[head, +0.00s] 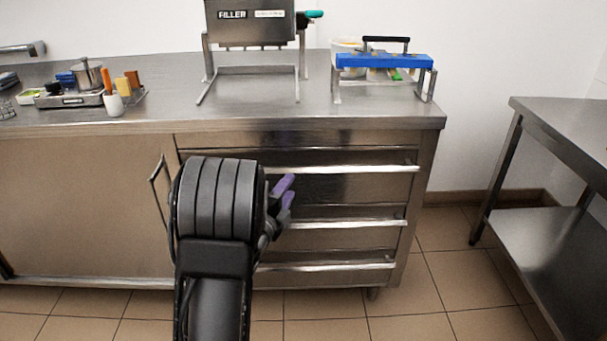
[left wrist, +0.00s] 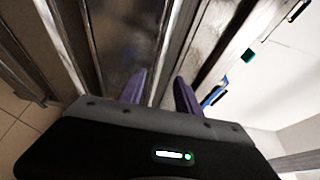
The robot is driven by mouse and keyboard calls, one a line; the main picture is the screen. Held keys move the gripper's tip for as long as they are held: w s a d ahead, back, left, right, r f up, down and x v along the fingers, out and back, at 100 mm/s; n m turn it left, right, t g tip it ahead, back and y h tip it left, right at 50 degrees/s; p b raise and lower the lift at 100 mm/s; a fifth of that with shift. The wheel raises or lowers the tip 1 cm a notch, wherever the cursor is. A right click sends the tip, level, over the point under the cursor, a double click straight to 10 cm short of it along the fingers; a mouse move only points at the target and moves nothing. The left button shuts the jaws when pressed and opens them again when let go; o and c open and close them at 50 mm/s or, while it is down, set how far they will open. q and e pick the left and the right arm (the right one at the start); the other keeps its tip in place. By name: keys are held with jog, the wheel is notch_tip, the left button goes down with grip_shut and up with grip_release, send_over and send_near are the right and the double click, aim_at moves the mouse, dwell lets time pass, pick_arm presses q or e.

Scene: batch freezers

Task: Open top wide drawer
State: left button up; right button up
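The top wide drawer (head: 340,186) is in the right part of the steel counter, with a long bright handle bar (head: 365,169) along its upper edge. My left gripper (head: 289,190) is in front of the drawer's left half, its purple fingers just below the handle bar's level. Whether the fingers touch the handle cannot be told. My arm hides the left end of the drawers. My right gripper is not in view.
Two lower drawers with handle bars (head: 345,223) (head: 330,266) sit below. A cabinet door (head: 85,210) is at left. The countertop (head: 250,112) holds a filler machine (head: 250,22), a blue-topped stand (head: 384,62) and a tray of tools. A steel table (head: 560,125) stands at right, with open floor between.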

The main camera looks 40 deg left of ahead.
aim_at(299, 173)
pick_arm(q)
jog(key=shift+w, duration=0.1)
jog(key=b+x, duration=0.1)
jog(key=x, duration=0.6)
jog(key=shift+w+a, duration=0.15)
jog(key=shift+w, duration=0.15)
grip_shut()
dwell(0.3)
dwell(1.0)
